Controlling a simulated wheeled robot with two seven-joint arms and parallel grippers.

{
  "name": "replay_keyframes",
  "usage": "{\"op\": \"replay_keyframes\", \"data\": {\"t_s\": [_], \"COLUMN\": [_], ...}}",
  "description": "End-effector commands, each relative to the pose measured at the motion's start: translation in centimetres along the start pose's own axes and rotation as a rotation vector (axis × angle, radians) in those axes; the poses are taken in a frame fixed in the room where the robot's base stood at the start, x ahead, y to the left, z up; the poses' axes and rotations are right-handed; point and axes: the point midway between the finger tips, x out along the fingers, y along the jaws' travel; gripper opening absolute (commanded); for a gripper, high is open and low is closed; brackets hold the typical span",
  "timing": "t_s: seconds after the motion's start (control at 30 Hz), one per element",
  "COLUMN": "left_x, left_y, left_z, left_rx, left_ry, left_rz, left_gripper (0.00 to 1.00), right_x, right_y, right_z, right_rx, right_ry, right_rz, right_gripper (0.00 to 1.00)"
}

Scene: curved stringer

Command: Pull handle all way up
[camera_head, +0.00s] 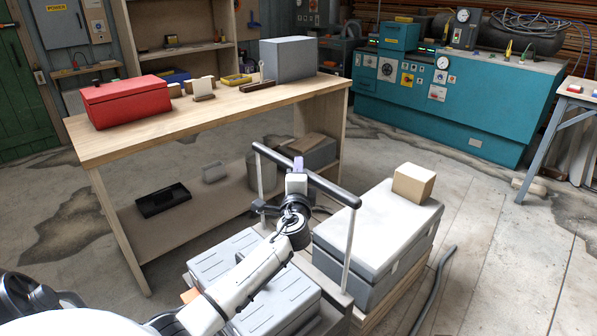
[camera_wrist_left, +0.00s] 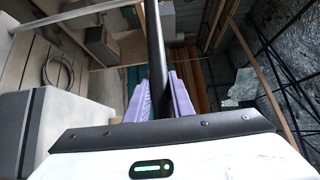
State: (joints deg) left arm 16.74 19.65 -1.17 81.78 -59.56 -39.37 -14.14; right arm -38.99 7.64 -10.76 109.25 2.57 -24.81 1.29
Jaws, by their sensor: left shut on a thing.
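The handle is a black crossbar (camera_head: 335,187) on two pale upright posts, raised above grey cases. It slopes down to the right in the head view. In the left wrist view the black bar (camera_wrist_left: 157,50) runs down between the purple fingers. My left gripper (camera_head: 298,165) is shut on the bar near its middle. Its purple fingers (camera_wrist_left: 160,100) lie on either side of the bar. The gripper body hides part of the bar and what lies behind it. My right gripper is not in view.
A grey case (camera_head: 385,225) with a cardboard box (camera_head: 413,183) on top stands right of the handle. Another grey case (camera_head: 225,262) lies under my left arm. A wooden workbench (camera_head: 230,110) stands behind. A dark hose (camera_head: 432,290) lies on the open floor at right.

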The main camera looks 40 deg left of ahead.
Motion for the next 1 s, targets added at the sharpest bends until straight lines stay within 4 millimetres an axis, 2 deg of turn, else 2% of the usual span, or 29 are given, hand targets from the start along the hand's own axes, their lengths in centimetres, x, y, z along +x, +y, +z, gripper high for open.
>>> {"op": "replay_keyframes", "data": {"t_s": [0.03, 0.17, 0.2, 0.27, 0.3, 0.57, 0.67, 0.77, 1.0], "left_x": [0.2, 0.2, 0.2, 0.2, 0.2, 0.0, -0.6, -1.9, -6.6], "left_y": [-0.9, -1.0, -1.0, -1.0, -0.9, -0.5, -0.3, -0.3, -0.3], "left_z": [-0.1, -0.1, -0.1, -0.1, -0.1, -0.1, -0.1, -0.1, -0.1], "left_rx": [-0.009, -0.010, -0.010, -0.009, -0.009, -0.005, -0.004, -0.005, -0.006], "left_ry": [0.001, 0.001, 0.002, 0.002, 0.002, 0.002, 0.002, 0.004, 0.004], "left_rz": [-0.015, -0.016, -0.017, -0.016, -0.015, -0.008, -0.007, -0.007, -0.008], "left_gripper": [0.00, 0.00, 0.28, 0.38, 0.40, 0.40, 0.40, 0.40, 0.40], "right_x": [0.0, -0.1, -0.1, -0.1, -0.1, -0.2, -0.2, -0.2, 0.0], "right_y": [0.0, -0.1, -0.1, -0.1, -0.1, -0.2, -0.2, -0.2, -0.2], "right_z": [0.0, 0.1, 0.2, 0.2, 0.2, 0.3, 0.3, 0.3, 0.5], "right_rx": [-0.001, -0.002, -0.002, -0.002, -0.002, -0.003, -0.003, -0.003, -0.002], "right_ry": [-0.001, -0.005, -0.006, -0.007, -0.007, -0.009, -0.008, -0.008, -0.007], "right_rz": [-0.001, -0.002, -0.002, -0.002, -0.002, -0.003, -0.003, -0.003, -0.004], "right_gripper": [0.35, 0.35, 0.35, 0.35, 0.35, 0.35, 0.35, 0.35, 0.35]}}
